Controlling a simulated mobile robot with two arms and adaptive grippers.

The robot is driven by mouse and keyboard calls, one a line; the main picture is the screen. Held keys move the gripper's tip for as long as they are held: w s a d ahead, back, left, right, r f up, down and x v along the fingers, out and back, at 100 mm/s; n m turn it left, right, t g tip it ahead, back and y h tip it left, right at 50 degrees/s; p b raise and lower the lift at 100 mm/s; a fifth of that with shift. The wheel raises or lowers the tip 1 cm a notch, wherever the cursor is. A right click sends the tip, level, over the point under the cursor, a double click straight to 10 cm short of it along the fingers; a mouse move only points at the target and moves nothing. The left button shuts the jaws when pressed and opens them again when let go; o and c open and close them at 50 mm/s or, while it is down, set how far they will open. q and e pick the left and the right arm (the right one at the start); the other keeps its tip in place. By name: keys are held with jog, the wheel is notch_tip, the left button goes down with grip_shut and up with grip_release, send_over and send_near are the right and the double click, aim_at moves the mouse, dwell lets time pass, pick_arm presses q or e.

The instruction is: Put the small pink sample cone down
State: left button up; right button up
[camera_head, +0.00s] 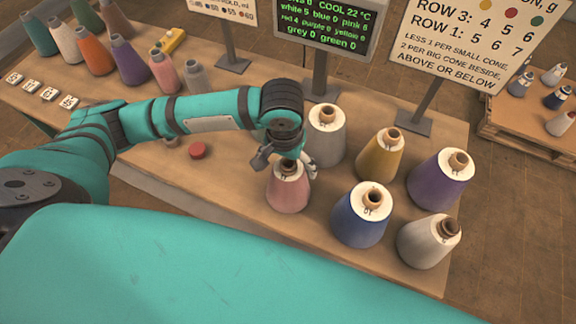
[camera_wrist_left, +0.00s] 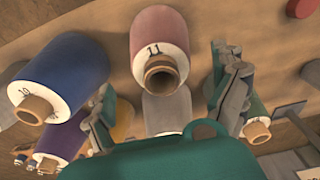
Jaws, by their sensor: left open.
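A pink cone (camera_head: 287,194) with a brown tube top stands upright on the wooden table (camera_head: 240,215), at the left end of the front cones. In the left wrist view the pink cone (camera_wrist_left: 158,35) shows the number 11 on its white top. My left gripper (camera_head: 287,166) is over its top, with one finger to each side. The fingers (camera_wrist_left: 165,80) are open and apart from the cone in the wrist view. Another pink cone (camera_head: 164,73) stands farther back on the left. My right gripper is not in view.
Close by stand a grey cone (camera_head: 326,138), a yellow cone (camera_head: 378,160), a blue cone (camera_head: 360,222), a purple cone (camera_head: 437,184) and a white cone (camera_head: 425,244). A red disc (camera_head: 197,151) lies left of the gripper. Sign stands (camera_head: 320,88) rise behind.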

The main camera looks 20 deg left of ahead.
pick_arm(q)
notch_tip(320, 180, up, 9)
jog(key=shift+s, duration=0.4)
jog(key=shift+f, duration=0.1)
